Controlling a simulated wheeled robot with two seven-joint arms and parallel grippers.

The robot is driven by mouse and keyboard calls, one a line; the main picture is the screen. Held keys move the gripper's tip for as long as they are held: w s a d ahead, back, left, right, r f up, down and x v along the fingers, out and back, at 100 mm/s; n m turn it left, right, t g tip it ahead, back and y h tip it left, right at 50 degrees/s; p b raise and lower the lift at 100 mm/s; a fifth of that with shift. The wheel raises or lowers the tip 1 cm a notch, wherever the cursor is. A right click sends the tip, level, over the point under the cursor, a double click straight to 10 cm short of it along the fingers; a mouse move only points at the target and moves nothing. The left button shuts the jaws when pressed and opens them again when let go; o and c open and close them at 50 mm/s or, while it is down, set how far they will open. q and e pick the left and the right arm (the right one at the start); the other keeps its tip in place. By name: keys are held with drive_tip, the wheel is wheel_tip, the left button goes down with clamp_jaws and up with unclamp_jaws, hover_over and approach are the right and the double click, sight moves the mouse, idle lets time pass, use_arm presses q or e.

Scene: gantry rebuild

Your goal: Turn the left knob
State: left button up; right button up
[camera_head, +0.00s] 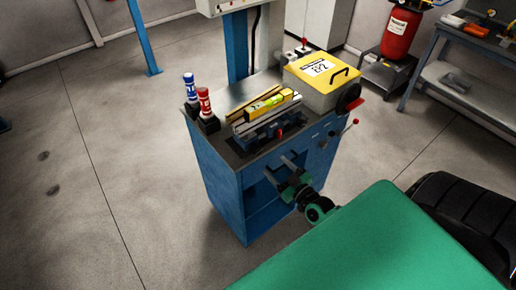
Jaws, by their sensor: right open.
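A blue cabinet (222,178) with a grey top stands in the middle. A grey box with a yellow lid (322,68) sits at its back right. A black round part (349,97) with a red handle (356,107) is on the box's right side. A thin lever with a red ball end (355,121) is below it. I cannot tell which part is the left knob. My right gripper (277,166) is open and empty, in front of the cabinet's front face and below the top's front edge. Whether it touches the cabinet is unclear. My left gripper is not in view.
A blue bottle (189,88) and a red bottle (205,101) stand at the top's left. A yellow level (270,105) lies on a vise-like fixture (262,128). A red tank (401,34) and a workbench (462,75) are at the back right. The floor at left is clear.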

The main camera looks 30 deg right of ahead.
sight(260, 151)
drive_tip(key=w, duration=0.3)
drive_tip(key=w+p, duration=0.1)
drive_tip(key=w, duration=0.5)
drive_tip(key=shift+w+a+p, duration=0.3)
drive_tip(key=shift+a+p, duration=0.1)
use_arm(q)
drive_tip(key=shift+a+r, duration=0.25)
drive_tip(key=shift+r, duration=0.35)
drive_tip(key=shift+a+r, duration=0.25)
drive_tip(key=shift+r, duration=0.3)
use_arm(e)
drive_tip(key=shift+w, duration=0.7)
drive_tip(key=c, duration=1)
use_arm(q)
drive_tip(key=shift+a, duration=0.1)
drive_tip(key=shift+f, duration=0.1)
use_arm(e)
drive_tip(key=m, duration=0.2)
drive_tip(key=shift+f+m+b, duration=0.1)
drive_tip(key=shift+m+b, duration=0.3)
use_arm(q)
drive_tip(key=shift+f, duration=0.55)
use_arm(e)
drive_tip(key=shift+m, duration=0.8)
